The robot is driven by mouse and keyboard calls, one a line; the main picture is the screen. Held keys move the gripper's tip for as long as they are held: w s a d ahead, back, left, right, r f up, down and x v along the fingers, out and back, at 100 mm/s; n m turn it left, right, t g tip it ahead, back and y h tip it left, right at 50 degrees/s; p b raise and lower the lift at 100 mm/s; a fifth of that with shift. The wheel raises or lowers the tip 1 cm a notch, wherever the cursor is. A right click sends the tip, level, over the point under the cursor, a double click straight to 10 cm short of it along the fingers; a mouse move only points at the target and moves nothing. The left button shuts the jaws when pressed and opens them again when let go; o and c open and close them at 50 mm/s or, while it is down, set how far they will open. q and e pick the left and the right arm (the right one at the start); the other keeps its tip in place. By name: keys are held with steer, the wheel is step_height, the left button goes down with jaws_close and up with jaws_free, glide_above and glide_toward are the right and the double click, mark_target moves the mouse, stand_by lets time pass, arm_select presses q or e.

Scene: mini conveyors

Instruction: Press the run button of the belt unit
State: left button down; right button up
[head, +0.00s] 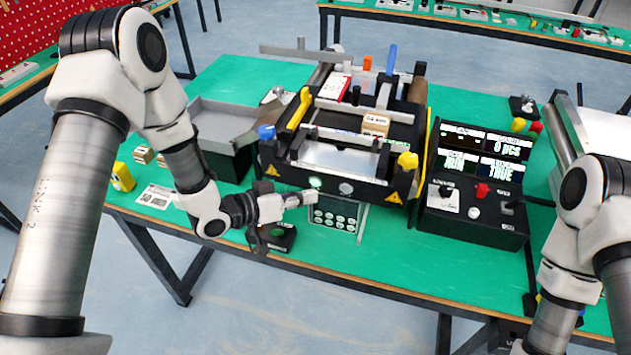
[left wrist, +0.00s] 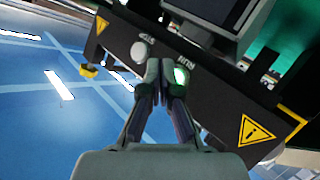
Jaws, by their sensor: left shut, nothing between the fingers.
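The belt unit (head: 375,190) is a black framed mini conveyor on the green table. Its run button (head: 315,183) is lit green on the front panel, and in the left wrist view it glows beside the RUN label (left wrist: 181,76). A pale round stop button (head: 346,188) sits to its right, also seen in the left wrist view (left wrist: 138,53). My left gripper (head: 311,197) is shut and empty, its fingertips (left wrist: 165,68) right at the run button and partly covering it. I cannot tell whether they touch it. My right gripper is out of view.
A control box (head: 471,214) with screens reading "TRUE" and "0 pcs" stands right of the belt unit. A grey tray (head: 212,108) is at its left. A carton (head: 375,124) and a red box (head: 334,87) lie on the unit. A panel with round icons (head: 334,217) stands below the buttons.

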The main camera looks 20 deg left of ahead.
arm_select(q)
steer(key=s, duration=0.4)
steer(key=shift+a, duration=0.1)
stand_by(1.1)
steer(key=s+a+f+n+g+y+b, duration=0.1)
steer(key=s+f+g+y, duration=0.2)
steer(key=s+f, duration=0.6)
steer(key=s+a+f+n+g+y+b, duration=0.1)
steer(key=s+f+n+g+y+b, duration=0.15)
steer(key=s+f, duration=0.7)
steer(key=s+a+f+g+y, duration=0.5)
steer(key=s+a, duration=0.1)
steer(key=a, duration=0.1)
steer(key=shift+s+f+p, duration=0.35)
steer(key=shift+n, duration=0.25)
